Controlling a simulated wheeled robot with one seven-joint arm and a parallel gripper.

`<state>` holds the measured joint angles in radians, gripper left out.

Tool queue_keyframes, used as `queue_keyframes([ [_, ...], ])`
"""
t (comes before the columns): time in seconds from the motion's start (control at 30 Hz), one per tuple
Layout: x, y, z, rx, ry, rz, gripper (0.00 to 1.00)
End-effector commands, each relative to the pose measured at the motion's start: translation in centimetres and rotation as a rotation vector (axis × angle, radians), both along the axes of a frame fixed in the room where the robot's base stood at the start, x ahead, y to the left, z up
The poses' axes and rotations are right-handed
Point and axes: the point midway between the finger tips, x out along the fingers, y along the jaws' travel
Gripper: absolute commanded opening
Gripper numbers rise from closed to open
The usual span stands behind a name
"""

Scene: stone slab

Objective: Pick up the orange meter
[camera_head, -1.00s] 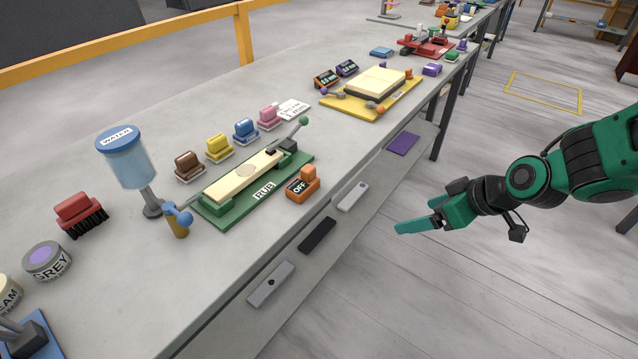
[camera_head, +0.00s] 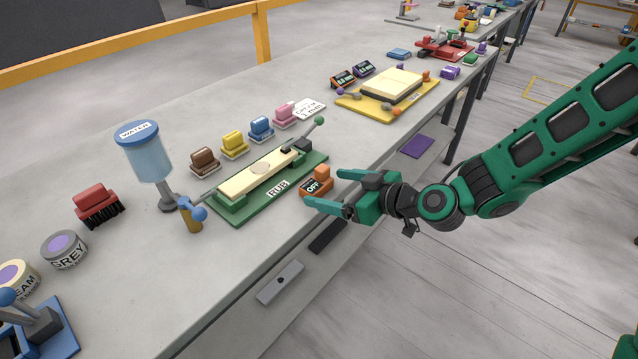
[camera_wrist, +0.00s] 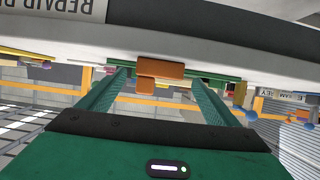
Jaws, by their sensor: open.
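The orange meter (camera_head: 314,187) sits on the bench top near its front edge, beside the green RUB board. Its dark display reads OFF. My gripper (camera_head: 325,191) is open at the bench edge, with its fingers reaching toward the meter in the head view. In the wrist view the orange meter (camera_wrist: 160,73) shows ahead, between the two open green fingers (camera_wrist: 155,92). I cannot tell from these views whether a finger touches it.
The green board (camera_head: 233,214) lies just left of the meter, with a lever and green knob (camera_head: 319,121). A yellow board (camera_head: 420,103) stands farther back. A blue-topped water dispenser (camera_head: 147,155) stands to the left. The bench edge runs below my gripper.

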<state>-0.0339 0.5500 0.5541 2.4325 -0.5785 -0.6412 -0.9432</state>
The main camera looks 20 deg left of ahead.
Motion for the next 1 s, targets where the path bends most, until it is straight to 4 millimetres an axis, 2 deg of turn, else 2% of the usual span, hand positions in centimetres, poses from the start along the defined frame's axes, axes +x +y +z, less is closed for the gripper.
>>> queue_keyframes([
  [0.4, 1.9, 4.1, -1.3, 0.000, 0.000, 0.001, 0.84],
  [0.73, 2.1, 4.6, -1.6, -0.001, 0.000, -0.001, 0.84],
  [0.77, 2.1, 4.6, -1.6, -0.001, 0.000, -0.001, 0.80],
  [0.93, 2.1, 4.6, -1.6, -0.001, 0.000, -0.001, 0.39],
  [1.0, 2.1, 4.6, -1.6, 0.000, 0.000, -0.001, 0.37],
])
